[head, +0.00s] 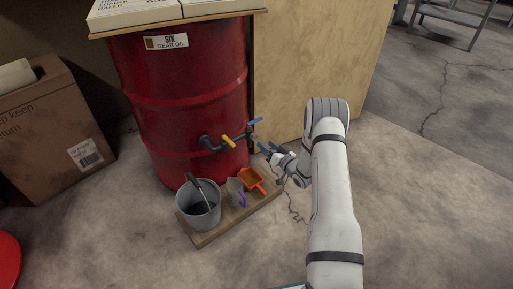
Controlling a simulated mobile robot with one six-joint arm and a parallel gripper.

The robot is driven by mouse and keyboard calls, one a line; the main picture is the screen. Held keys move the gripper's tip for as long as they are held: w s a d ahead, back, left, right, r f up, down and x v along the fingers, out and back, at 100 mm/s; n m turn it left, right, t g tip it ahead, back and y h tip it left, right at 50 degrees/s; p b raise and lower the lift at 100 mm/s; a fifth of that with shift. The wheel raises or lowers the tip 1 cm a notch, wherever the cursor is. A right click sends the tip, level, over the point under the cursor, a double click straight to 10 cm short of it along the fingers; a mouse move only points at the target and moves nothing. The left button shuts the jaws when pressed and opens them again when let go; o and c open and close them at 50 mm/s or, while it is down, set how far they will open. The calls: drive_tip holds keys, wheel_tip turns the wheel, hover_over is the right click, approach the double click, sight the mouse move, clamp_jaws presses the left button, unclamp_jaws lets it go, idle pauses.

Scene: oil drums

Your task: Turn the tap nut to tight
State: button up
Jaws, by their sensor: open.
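The tap has a yellow lever (229,142) and a blue lever (255,121) further right. The tap nut is too small to make out for sure among the dark fittings. My gripper (268,149) is open, with its blue-tipped fingers just right of and a little below the blue lever. It looks close to the fittings, but I cannot tell whether it touches them.
Below the tap, the board (232,222) holds a grey bucket (199,214), a grey jug (234,192) and an orange scoop (251,178). A cardboard box (45,125) stands left, a wooden panel (310,60) behind.

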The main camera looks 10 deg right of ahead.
sight(255, 138)
drive_tip(key=b+x, duration=0.1)
drive_tip(key=x, duration=0.4)
drive_tip(key=b+x, duration=0.1)
drive_tip(key=x, duration=0.1)
drive_tip(key=shift+w+a+f+b, duration=0.1)
drive_tip(key=shift+a+f+b, duration=0.2)
drive_tip(key=shift+f+b, duration=0.1)
drive_tip(key=shift+c, duration=0.2)
drive_tip(key=c, duration=0.9)
drive_tip(key=shift+c, duration=0.2)
